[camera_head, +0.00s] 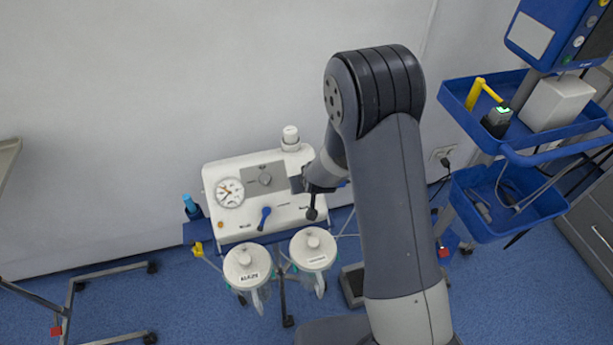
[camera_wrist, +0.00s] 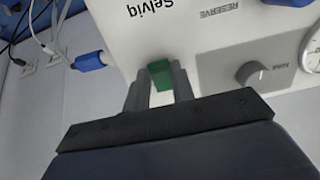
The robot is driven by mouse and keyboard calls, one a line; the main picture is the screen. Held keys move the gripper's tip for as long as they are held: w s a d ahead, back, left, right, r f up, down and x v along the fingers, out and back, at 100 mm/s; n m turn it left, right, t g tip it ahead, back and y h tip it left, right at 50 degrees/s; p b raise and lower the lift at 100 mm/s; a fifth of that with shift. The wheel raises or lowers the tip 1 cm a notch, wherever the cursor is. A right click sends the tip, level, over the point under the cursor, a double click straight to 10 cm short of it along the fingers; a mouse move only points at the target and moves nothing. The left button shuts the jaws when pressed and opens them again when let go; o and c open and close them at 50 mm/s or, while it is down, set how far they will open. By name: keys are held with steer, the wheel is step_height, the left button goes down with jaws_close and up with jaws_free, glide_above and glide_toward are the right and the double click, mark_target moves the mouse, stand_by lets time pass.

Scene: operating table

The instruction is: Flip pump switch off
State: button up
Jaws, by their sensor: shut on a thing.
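The pump is a white box (camera_head: 285,208) with a round gauge (camera_head: 230,192), a grey knob (camera_head: 265,179) and a blue lever (camera_head: 264,218) on its face. In the wrist view its white panel (camera_wrist: 190,45) fills the upper part, with the text "Selviq" upside down. A green switch (camera_wrist: 161,74) stands at the panel's edge between my two dark fingers. My gripper (camera_head: 312,213) is at the right part of the pump face, shut on the green switch. In the head view the switch is hidden behind my gripper.
Two white-lidded canisters (camera_head: 248,265) (camera_head: 313,248) stand in front of the pump. A blue cart (camera_head: 505,205) with shelves and cables is to the right. A blue connector (camera_wrist: 88,61) with a cable shows left of the panel. The wall is close behind the pump.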

steer(key=p, duration=0.2)
steer(key=shift+w+r+g+p, duration=0.1)
steer(key=shift+r+g+p, duration=0.25)
steer(key=shift+g+p, duration=0.05)
steer(key=shift+f+p, duration=0.25)
steer(key=shift+p, duration=0.1)
steer(key=o, duration=1)
steer(key=shift+r, duration=0.1)
steer(key=p+v, duration=0.3)
steer(key=v, duration=0.7)
steer(key=shift+a+r, duration=0.1)
steer(key=shift+r, duration=0.2)
